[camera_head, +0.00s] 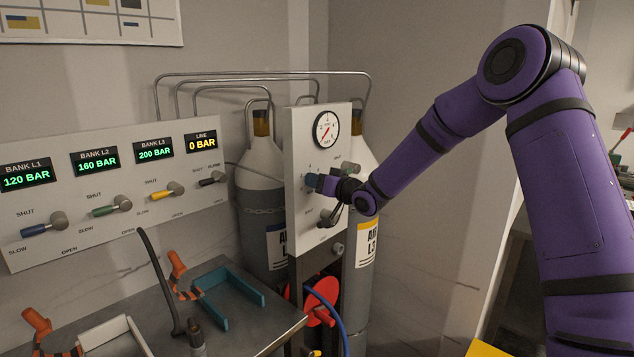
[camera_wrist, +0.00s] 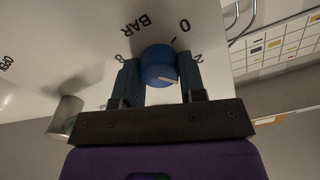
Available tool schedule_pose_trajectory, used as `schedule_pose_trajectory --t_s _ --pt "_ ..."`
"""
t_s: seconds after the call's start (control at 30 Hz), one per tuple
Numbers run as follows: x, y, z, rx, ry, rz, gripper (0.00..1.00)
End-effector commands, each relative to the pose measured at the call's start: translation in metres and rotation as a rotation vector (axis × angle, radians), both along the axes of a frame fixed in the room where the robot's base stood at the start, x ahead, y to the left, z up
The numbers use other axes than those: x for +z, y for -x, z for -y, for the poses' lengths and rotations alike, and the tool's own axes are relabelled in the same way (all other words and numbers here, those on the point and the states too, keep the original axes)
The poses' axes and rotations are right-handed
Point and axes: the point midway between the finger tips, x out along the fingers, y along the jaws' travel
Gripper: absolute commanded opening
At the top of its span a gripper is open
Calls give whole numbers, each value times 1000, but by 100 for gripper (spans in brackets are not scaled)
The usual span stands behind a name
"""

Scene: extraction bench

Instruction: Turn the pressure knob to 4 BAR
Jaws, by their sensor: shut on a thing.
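The blue pressure knob (camera_wrist: 158,68) sits on the white regulator panel (camera_head: 308,232) between my gripper's two jaws (camera_wrist: 160,80). The jaws are shut on its sides. Its white pointer mark points right in the wrist view, at the right jaw, near the 2. The printed 0, 2, 8 and BAR show around the knob; the rest of the scale is hidden by my gripper. In the head view my gripper (camera_head: 322,184) reaches the panel from the right. The round gauge (camera_head: 326,130) above has a red needle, too small to read. The LINE display (camera_head: 201,142) reads 0 BAR.
Gas cylinders (camera_head: 262,170) stand behind the panel. A lever valve (camera_head: 328,216) lies just below my gripper, and another handle (camera_head: 349,169) is close above right. A bank panel (camera_head: 120,240) with several levers is at left, over a bench (camera_head: 255,325) holding clamps.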

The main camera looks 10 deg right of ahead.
Motion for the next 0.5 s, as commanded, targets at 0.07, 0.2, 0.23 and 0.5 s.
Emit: schedule_pose_trajectory --t_s 0.07,0.2,0.23,0.5 --pt "-2 0 1 -2 -58 -47 14" --pt "-2 0 2 -2 -166 -124 14" --pt "-2 0 2 -1 -188 -140 14" --pt "-3 0 1 -1 -364 -269 14"
